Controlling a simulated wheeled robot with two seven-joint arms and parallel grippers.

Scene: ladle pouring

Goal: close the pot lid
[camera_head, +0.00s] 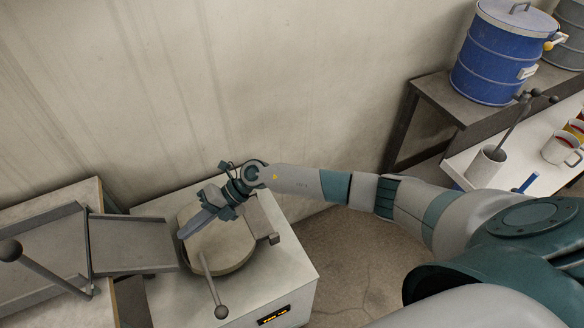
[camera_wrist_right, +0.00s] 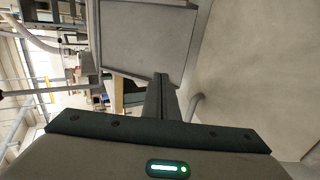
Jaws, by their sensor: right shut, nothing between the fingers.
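The pot's round beige lid (camera_head: 232,256) lies roughly flat on top of a white box-shaped unit (camera_head: 285,250). A rod with a dark ball knob (camera_head: 221,311) sticks out from the lid toward the front. My right gripper (camera_head: 184,233) is over the lid's left part, with its fingers pointing left and down. It hides part of the lid, and I cannot tell whether it touches it. In the right wrist view the fingers (camera_wrist_right: 160,80) are together with nothing between them. The pot's opening is not visible. My left gripper is not in view.
A grey tray (camera_head: 130,243) adjoins the unit on the left; it probably also shows in the wrist view (camera_wrist_right: 148,36). A second ball-ended rod (camera_head: 55,280) is at far left. A blue drum (camera_head: 498,55), a cup (camera_head: 485,167) and mugs (camera_head: 561,150) stand at right. A wall is behind.

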